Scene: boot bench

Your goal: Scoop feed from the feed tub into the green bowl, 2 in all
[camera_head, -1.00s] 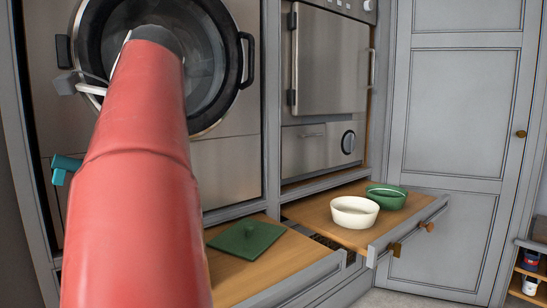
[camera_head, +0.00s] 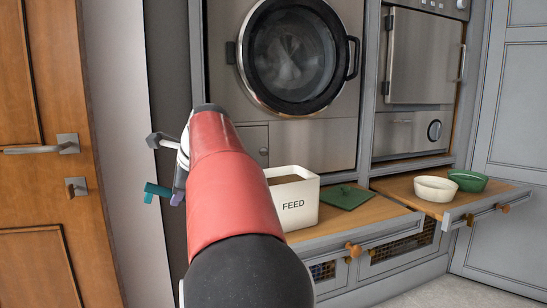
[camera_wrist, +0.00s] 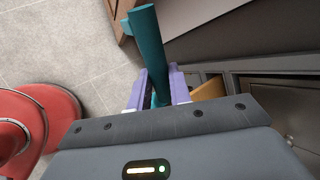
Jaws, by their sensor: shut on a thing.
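The white feed tub (camera_head: 291,203), marked FEED, stands on the left pull-out shelf with brown feed at its open top. Its left part is hidden behind my red arm. The green bowl (camera_head: 468,180) stands on the right pull-out shelf. I cannot see whether the scoop holds feed.
A cream bowl (camera_head: 437,188) stands just left of the green bowl. A green lid (camera_head: 346,196) lies right of the tub. Wooden knobs (camera_head: 353,249) stick out from the shelf fronts. A washing machine (camera_head: 297,58) is behind, and a wooden door (camera_head: 48,170) is at the far left.

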